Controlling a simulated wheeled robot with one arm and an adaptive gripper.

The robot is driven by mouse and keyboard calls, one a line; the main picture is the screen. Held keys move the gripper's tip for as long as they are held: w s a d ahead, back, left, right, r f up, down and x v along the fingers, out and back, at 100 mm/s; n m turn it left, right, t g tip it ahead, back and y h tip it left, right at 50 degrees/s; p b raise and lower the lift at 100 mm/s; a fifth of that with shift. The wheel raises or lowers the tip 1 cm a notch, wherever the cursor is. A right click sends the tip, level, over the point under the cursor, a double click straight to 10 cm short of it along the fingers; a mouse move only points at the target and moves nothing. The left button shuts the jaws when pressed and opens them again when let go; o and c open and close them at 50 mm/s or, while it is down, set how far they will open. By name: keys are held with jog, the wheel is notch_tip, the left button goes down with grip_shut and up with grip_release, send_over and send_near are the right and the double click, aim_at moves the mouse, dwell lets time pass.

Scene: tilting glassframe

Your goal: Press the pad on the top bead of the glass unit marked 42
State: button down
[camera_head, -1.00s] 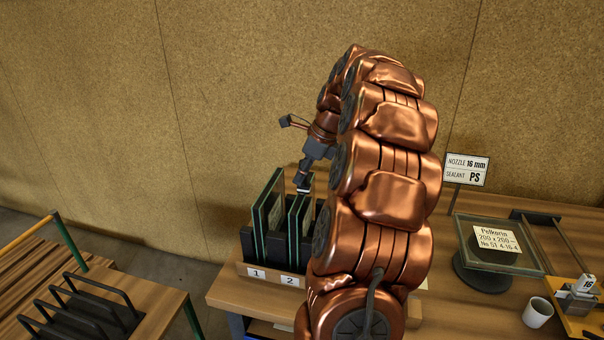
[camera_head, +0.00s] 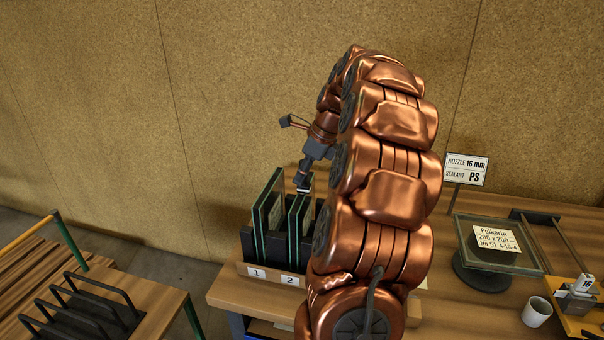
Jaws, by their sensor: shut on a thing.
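Glass units stand upright in a dark slotted rack on the wooden bench. A taller glass unit (camera_head: 267,208) is in the place labelled 1, and a lower one (camera_head: 296,222) is in the place labelled 2. No mark 42 is readable on either. My gripper (camera_head: 305,179) points down over the lower glass unit, shut on a small dark and pale thing that looks like the pad (camera_head: 303,188). The pad is at or just above the unit's top edge; I cannot tell whether it touches. My arm hides the rack's right side.
Right of my arm are a framed pane (camera_head: 490,244) with a paper label, a white cup (camera_head: 537,312), a nozzle block marked 16 (camera_head: 577,297) and a sign (camera_head: 467,170) reading nozzle 16 mm, sealant PS. A side table with black hoops (camera_head: 85,310) stands at left.

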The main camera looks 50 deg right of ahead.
jog(key=shift+r+p, duration=2.1)
jog(key=shift+r, duration=1.35)
